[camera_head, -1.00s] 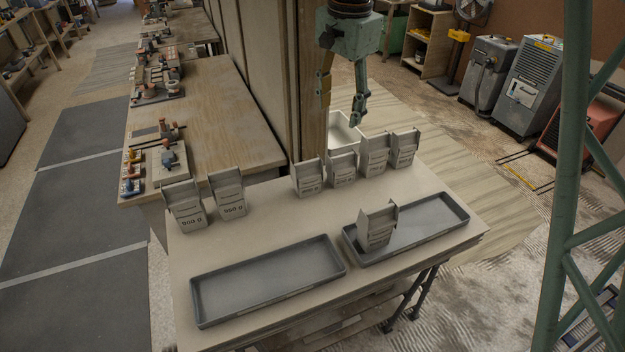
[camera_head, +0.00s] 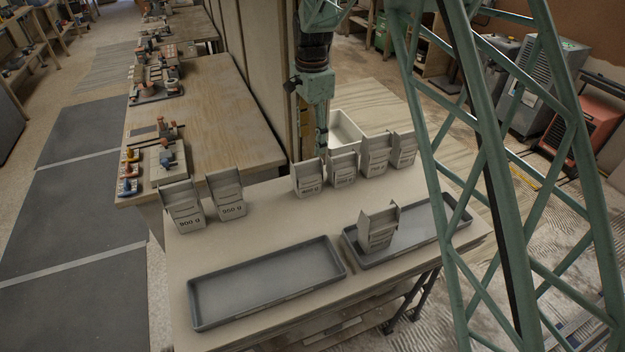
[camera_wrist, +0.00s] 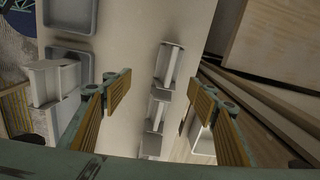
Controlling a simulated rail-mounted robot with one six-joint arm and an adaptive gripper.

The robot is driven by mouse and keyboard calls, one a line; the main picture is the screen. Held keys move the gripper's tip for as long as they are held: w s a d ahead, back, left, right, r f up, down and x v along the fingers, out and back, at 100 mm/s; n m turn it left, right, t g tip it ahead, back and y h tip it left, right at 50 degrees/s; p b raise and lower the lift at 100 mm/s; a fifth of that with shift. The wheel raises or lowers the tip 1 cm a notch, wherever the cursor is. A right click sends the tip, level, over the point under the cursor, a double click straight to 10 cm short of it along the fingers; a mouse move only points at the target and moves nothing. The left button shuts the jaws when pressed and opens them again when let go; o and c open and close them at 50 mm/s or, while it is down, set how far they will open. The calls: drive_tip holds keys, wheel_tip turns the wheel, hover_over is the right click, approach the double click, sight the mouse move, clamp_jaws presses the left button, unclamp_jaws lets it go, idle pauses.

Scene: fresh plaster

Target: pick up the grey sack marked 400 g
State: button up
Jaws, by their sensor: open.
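A grey sack (camera_head: 307,178) stands upright at the left end of the row of several sacks at the table's back edge. Its small print seems to read 400 g, though I cannot be sure. It appears to be the upper sack (camera_wrist: 170,65) in the wrist view. My gripper (camera_head: 322,145) points down just behind and above this sack and its right neighbour (camera_head: 341,168). In the wrist view my gripper (camera_wrist: 160,88) has its two fingers wide apart, with nothing held between them.
Two more sacks (camera_head: 184,207) (camera_head: 227,194) stand to the left. Another sack (camera_head: 377,228) stands in the right grey tray (camera_head: 430,220); the left tray (camera_head: 265,282) is empty. A white bin (camera_head: 346,128) is behind the row. My green lattice column crosses the right side.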

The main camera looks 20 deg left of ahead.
hover_over(307, 161)
drive_tip(key=shift+m, duration=0.4)
wheel_tip(307, 161, down, 5)
drive_tip(key=shift+a+f, duration=0.1)
drive_tip(key=shift+f, duration=0.05)
drive_tip(key=shift+f, duration=0.15)
drive_tip(key=shift+f+b, duration=0.45)
drive_tip(key=shift+f, duration=3.7)
drive_tip(key=shift+f+b, duration=0.35)
drive_tip(key=shift+f, duration=2.25)
drive_tip(key=c, duration=1.2)
